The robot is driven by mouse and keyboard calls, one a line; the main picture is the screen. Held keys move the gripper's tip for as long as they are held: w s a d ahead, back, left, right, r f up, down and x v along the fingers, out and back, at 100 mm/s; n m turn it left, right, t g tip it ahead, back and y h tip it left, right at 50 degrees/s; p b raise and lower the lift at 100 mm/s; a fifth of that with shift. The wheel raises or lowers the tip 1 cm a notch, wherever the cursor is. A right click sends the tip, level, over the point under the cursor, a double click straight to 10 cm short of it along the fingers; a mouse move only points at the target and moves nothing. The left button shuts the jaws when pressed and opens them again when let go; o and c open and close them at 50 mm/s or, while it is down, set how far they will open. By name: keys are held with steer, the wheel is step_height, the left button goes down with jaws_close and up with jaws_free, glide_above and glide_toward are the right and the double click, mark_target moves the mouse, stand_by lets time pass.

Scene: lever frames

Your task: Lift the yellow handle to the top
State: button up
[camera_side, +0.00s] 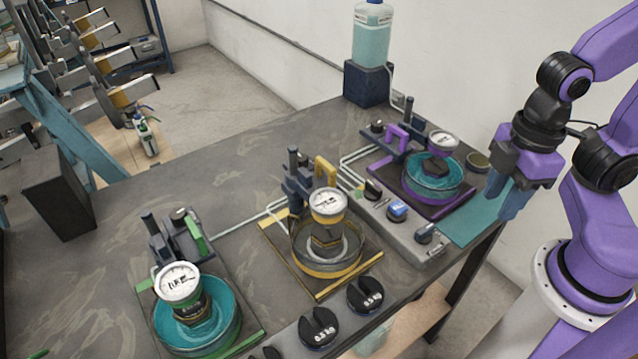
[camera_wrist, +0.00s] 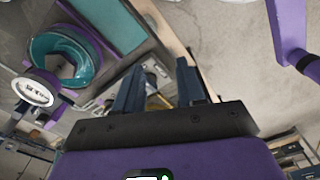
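The yellow handle (camera_side: 325,173) stands at the back of the middle station in the side view, beside a dark post. The yellow-trimmed station has a round gauge (camera_side: 328,202) over a dish (camera_side: 326,247) with a yellow rim. My gripper (camera_side: 512,205) hangs over the table's right end, fingers down, well right of the yellow handle and apart from everything. In the wrist view my gripper (camera_wrist: 160,80) shows two dark blue fingers with an empty gap between them. The yellow handle is not seen in the wrist view.
A green handle (camera_side: 196,236) is at the left station. Black knobs (camera_side: 319,326) line the front. A liquid bottle (camera_side: 371,36) stands behind.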

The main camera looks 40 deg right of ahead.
steer(key=w+a+r+m, duration=0.6)
steer(key=w+a+r, duration=0.35)
steer(key=w, duration=0.35)
steer(key=m, duration=0.7)
glide_toward(326, 164)
step_height(326, 164, down, 8)
steer(key=shift+w+a+r, duration=0.1)
steer(key=shift+w, duration=0.05)
jaws_close()
